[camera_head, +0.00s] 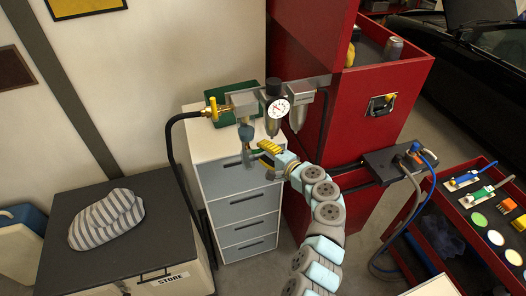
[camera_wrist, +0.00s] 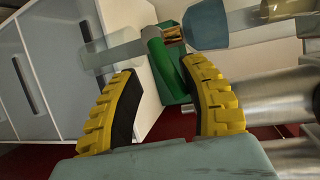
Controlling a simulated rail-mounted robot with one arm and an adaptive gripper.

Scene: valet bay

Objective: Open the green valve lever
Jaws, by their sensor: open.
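The green valve lever (camera_wrist: 165,68) shows in the wrist view as a green bar between my two yellow fingers, near their tips. A grey fitting (camera_wrist: 112,54) lies beside it on the left, and a small brass part (camera_wrist: 173,34) sits at its upper end. My gripper (camera_wrist: 160,72) is open, with one finger on each side of the lever; I cannot tell whether either touches it. In the head view my gripper (camera_head: 259,154) is just below the air unit with a round gauge (camera_head: 277,108). The lever cannot be made out there.
A white and grey drawer cabinet (camera_head: 240,182) stands behind my gripper, with a green tray (camera_head: 217,97) on top. A black hose (camera_head: 170,150) hangs at its left from a yellow-brass fitting (camera_head: 215,110). A red cabinet (camera_head: 355,130) stands close on the right.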

